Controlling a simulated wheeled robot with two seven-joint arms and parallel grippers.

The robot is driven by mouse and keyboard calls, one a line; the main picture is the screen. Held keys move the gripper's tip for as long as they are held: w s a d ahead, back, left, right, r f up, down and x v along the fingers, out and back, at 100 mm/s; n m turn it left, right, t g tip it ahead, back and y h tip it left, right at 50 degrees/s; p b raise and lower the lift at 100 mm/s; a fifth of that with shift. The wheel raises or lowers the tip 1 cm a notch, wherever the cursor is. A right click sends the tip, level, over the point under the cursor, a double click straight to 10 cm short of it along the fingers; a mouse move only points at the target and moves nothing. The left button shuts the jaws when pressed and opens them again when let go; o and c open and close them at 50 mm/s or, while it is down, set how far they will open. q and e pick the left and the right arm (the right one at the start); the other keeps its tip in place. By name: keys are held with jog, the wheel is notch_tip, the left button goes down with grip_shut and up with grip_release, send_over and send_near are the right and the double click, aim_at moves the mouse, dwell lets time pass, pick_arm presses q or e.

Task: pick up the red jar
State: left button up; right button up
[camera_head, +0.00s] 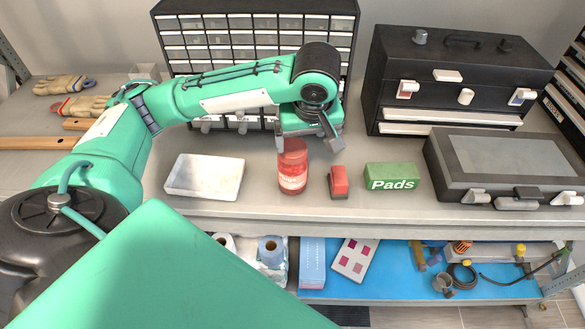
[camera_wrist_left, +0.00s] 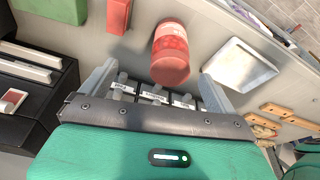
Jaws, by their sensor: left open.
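The red jar (camera_head: 292,172) stands upright on the grey shelf top, with a red lid and a pale label. It also shows in the left wrist view (camera_wrist_left: 170,50), above the middle of the gripper. My left gripper (camera_head: 308,144) is open and empty, at the jar's top and toward its back in the head view. In the left wrist view, its two fingers (camera_wrist_left: 158,74) are spread wide, with the jar's lid end between and just beyond their tips. I cannot tell whether a finger touches the jar. My right gripper is not in view.
A small red block (camera_head: 338,182) stands close right of the jar, then a green Pads box (camera_head: 390,176). A white tray (camera_head: 205,178) lies to the left. Behind is a drawer cabinet (camera_head: 256,22); a black toolbox (camera_head: 460,60) and grey case (camera_head: 436,160) stand right.

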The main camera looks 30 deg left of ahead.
aim_at(293, 149)
pick_arm(q)
jog(key=shift+a+r+n+y, duration=0.3)
jog(key=shift+a+r+n, duration=0.6)
jog(key=shift+a+r, duration=0.35)
jog(key=b+x, duration=0.1)
jog(key=x, duration=0.7)
jog(key=shift+f+b, duration=0.2)
jog(key=shift+b, duration=0.1)
jog(key=p+x, duration=0.1)
jog(key=x, duration=0.1)
jog(key=p+x, duration=0.1)
jog(key=x, duration=0.2)
jog(key=shift+s+a+r, duration=0.1)
jog(key=shift+s+a, duration=0.05)
jog(key=shift+a, duration=0.05)
jog(key=shift+f, duration=0.3)
jog(key=c, duration=1.2)
jog(key=shift+c, duration=0.5)
jog(key=shift+r, duration=0.1)
